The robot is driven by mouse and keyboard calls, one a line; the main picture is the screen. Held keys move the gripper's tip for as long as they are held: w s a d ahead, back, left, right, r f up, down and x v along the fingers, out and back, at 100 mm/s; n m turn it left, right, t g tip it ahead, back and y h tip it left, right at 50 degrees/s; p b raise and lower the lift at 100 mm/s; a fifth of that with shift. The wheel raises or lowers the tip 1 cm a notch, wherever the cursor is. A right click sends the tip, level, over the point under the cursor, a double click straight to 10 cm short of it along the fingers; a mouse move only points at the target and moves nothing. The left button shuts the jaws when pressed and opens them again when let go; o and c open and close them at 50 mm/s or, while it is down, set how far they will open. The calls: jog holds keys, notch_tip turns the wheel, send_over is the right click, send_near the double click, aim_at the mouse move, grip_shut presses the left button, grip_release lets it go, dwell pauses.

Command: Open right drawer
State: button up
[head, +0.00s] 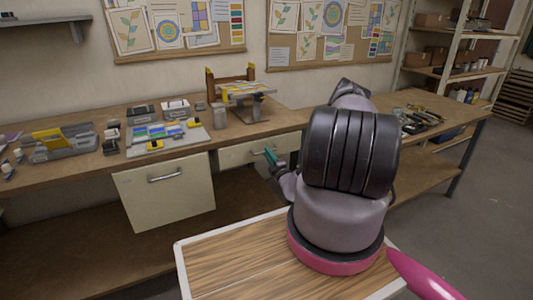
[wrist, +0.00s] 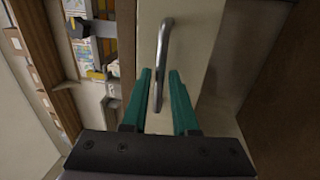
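The right drawer (head: 233,157) has a pale front under the bench top and looks closed. Its metal bar handle (head: 258,152) is partly hidden by my gripper (head: 270,157). In the wrist view the drawer front (wrist: 200,45) fills the middle, with the handle (wrist: 164,50) running up it. My gripper (wrist: 160,88) has two green fingers, spread apart. The lower part of the handle shows in the gap between them, with space visible on both sides. I cannot tell how deep the handle sits between the fingers.
A taller left drawer (head: 165,200) with its own handle is beside it. The bench top (head: 285,122) above holds a wooden-framed press (head: 240,90), glass pieces and tool boxes. My arm hides part of the bench on the right. Open space lies beneath the right drawer.

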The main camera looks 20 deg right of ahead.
jog(key=shift+w+r, duration=0.2)
jog(key=shift+w, duration=0.7)
grip_shut()
dwell(0.9)
